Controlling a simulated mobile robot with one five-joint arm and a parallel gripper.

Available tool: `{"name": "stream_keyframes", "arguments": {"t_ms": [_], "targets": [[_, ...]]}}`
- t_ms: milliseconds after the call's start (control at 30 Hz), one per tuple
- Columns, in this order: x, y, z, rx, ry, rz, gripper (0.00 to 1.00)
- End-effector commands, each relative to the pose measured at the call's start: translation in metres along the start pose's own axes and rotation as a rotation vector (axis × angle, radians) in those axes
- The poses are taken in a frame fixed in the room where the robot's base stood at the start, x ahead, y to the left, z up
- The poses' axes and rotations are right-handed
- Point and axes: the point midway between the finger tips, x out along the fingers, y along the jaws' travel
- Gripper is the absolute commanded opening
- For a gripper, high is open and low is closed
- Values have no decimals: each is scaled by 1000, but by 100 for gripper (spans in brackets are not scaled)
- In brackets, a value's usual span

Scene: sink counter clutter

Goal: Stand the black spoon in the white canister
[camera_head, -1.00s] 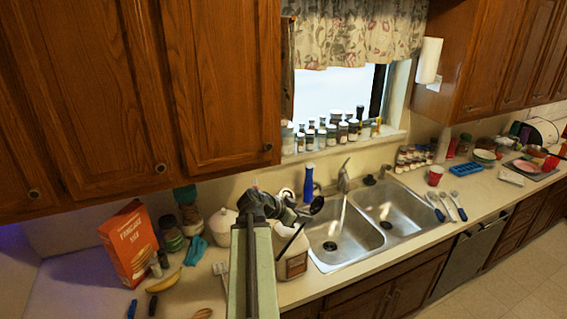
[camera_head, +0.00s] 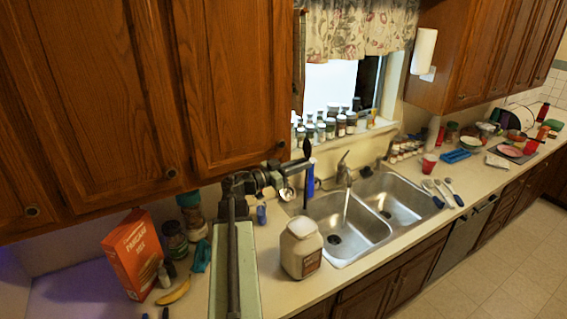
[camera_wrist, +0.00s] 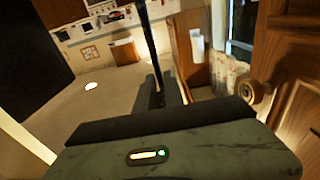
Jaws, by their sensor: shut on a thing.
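My gripper (camera_head: 298,168) is shut on the black spoon (camera_head: 306,148) and holds it upright in the air above the counter near the sink. In the wrist view, the spoon's dark shaft (camera_wrist: 148,45) rises from between the fingers (camera_wrist: 160,98). The white canister (camera_head: 301,250), squat with a brownish label, stands on the counter left of the sink. The spoon is above and behind it in the picture, apart from it. The inside of the canister cannot be seen.
A blue bottle (camera_head: 310,182) stands behind the spoon, by the double sink (camera_head: 345,232) with its faucet (camera_head: 343,170). An orange pancake mix box (camera_head: 134,252), jars (camera_head: 173,238) and a banana (camera_head: 174,292) are at left. Wooden cabinets (camera_head: 235,90) hang close above my arm.

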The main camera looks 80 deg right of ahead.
Motion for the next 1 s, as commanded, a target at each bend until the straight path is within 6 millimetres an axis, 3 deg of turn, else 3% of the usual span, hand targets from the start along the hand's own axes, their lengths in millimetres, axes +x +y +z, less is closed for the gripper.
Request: {"name": "stream_keyframes", "arguments": {"t_ms": [267,1000], "targets": [[-12,-8,10,1,-2,-20,0],[-21,-12,78,2,-2,-29,0]]}}
